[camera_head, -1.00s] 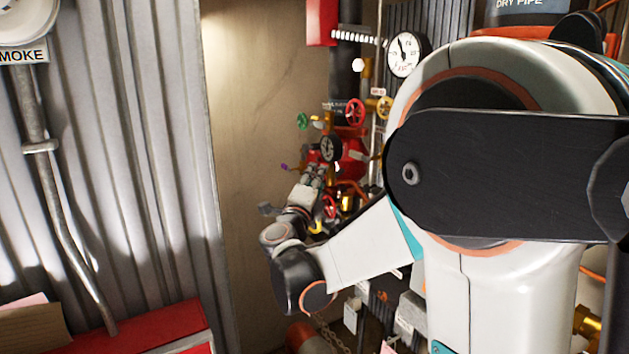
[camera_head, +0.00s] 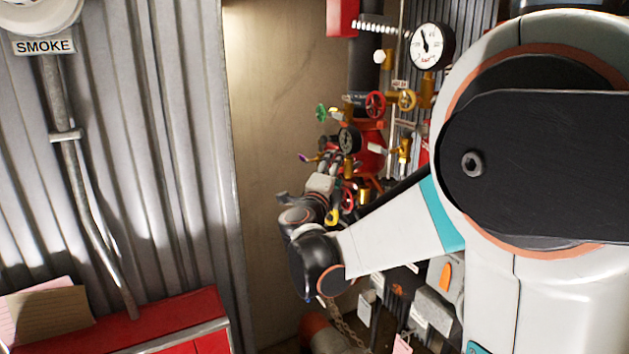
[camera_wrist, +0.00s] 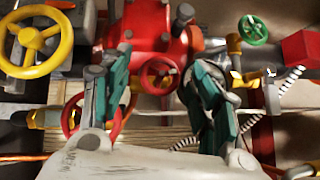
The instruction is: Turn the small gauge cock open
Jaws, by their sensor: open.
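My gripper (camera_wrist: 158,84) is open and empty in the wrist view, its two teal-padded fingers apart. A brass fitting with a yellow lever (camera_wrist: 243,77) lies right of the right finger and may be the gauge cock; I cannot tell for sure. A round gauge behind the right finger is mostly hidden. In the head view, my gripper (camera_head: 336,166) is small, close to the red pipework, just below a dark-faced gauge (camera_head: 349,139). Contact there cannot be told.
A yellow handwheel (camera_wrist: 35,47) is at the left and a green one (camera_wrist: 253,30) at the upper right of the wrist view. A white gauge (camera_head: 431,46) stands higher up. A red cabinet (camera_head: 170,318) and a corrugated wall (camera_head: 140,150) are at the left.

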